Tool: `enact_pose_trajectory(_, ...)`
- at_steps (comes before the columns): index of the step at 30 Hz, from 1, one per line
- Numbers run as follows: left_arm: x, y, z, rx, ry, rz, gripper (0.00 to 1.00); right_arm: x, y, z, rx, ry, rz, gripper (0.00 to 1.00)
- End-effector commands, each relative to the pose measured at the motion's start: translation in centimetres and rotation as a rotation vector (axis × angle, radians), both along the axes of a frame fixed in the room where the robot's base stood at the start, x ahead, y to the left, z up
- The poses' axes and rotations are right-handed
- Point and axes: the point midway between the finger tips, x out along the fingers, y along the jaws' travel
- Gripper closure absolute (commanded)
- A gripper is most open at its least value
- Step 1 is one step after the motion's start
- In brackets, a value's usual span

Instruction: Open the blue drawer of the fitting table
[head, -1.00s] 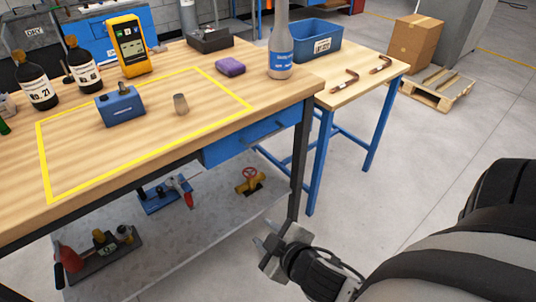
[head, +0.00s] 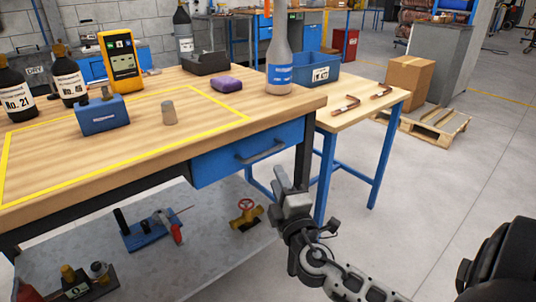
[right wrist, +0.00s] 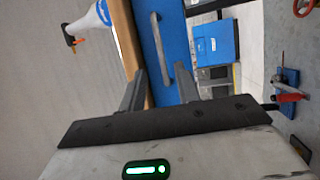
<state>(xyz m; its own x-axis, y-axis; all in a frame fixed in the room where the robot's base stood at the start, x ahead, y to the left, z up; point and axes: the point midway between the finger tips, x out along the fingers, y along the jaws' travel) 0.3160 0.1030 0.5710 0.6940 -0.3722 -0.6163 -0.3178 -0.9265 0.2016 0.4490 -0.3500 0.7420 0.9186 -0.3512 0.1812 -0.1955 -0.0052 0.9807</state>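The blue drawer (head: 215,166) is under the right end of the fitting table's wooden top (head: 150,155). Its front looks shut against the frame. A grey bar handle (head: 262,151) runs across the front. My right gripper (head: 290,182) is in front of the drawer, below and to the right of the handle. In the right wrist view, the fingers of my right gripper (right wrist: 164,80) are apart with nothing between them. The handle (right wrist: 160,45) stands ahead, lined up with the gap, against the blue drawer front (right wrist: 177,30). My left gripper is out of view.
A lower shelf (head: 190,245) holds tools. A side table (head: 350,115) stands at right.

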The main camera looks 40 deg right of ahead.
Motion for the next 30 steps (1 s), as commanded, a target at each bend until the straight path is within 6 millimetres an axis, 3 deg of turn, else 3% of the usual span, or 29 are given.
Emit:
enact_pose_trajectory(6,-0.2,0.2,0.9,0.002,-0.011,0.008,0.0,4.4,-1.7,1.0,-0.002,-0.002,-0.001,0.68)
enact_pose_trajectory(12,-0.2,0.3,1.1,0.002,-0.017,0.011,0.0,7.0,-2.7,1.4,-0.001,0.0,0.0,0.68)
enact_pose_trajectory(25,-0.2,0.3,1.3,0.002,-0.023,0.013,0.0,7.9,-3.1,1.5,0.002,0.002,-0.001,0.68)
enact_pose_trajectory(26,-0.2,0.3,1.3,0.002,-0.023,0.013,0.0,7.9,-3.1,1.5,0.002,0.002,-0.001,0.7)
enact_pose_trajectory(29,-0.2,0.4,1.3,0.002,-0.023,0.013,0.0,7.9,-3.1,1.5,0.002,0.002,-0.001,0.98)
enact_pose_trajectory(30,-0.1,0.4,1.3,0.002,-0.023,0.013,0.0,7.9,-3.0,1.5,0.002,0.002,-0.001,1.0)
